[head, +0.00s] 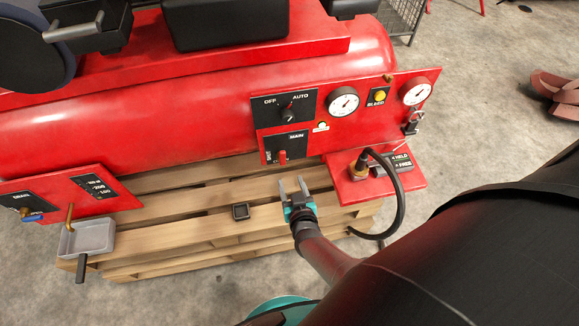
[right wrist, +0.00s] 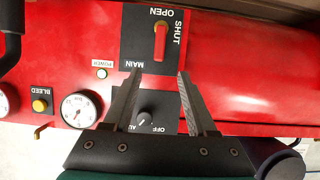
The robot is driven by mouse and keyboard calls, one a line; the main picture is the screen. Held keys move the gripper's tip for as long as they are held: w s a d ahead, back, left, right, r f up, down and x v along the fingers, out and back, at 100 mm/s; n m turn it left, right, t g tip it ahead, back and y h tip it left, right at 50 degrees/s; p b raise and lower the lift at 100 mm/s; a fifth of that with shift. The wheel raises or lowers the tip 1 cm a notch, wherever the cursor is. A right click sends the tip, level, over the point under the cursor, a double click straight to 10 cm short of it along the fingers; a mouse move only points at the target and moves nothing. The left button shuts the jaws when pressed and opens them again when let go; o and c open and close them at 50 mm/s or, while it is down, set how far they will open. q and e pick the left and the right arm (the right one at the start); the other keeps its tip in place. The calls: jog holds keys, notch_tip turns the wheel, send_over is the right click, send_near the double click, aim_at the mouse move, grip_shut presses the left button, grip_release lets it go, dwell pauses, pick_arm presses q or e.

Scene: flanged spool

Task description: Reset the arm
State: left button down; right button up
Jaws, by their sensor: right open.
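My right gripper (head: 296,188) is open and empty. In the head view it is over the pallet's front edge, in front of the red control panel (head: 330,122). In the right wrist view my right gripper (right wrist: 158,78) has its two grey fingers apart, with nothing between them. That view shows the panel with the red MAIN lever (right wrist: 160,42) just beyond the fingertips and the OFF/AUTO knob (right wrist: 143,112) seen between the fingers. The right arm comes in from the lower right. My left gripper is not in view.
A red tank machine (head: 180,80) stands on a wooden pallet (head: 190,235). A black hose (head: 400,200) loops from a red shelf (head: 350,190) close to my right arm.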

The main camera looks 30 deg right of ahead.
jog(key=s+a+f+n+g+y, duration=0.25)
jog(key=s+f, duration=0.35)
jog(key=s, duration=0.3)
jog(key=s+a+f+n+g+y, duration=0.1)
jog(key=s+f+g, duration=0.3)
jog(key=s+f, duration=0.3)
jog(key=s+d+f+n+g, duration=0.1)
jog(key=s+g, duration=0.1)
jog(key=s, duration=0.6)
jog(key=s+d+f+n+g, duration=0.1)
jog(key=s+f+g, duration=0.1)
jog(key=s, duration=0.7)
jog(key=shift+s+f+g, duration=0.15)
jog(key=shift+s+g, duration=0.05)
jog(key=shift+g, duration=0.15)
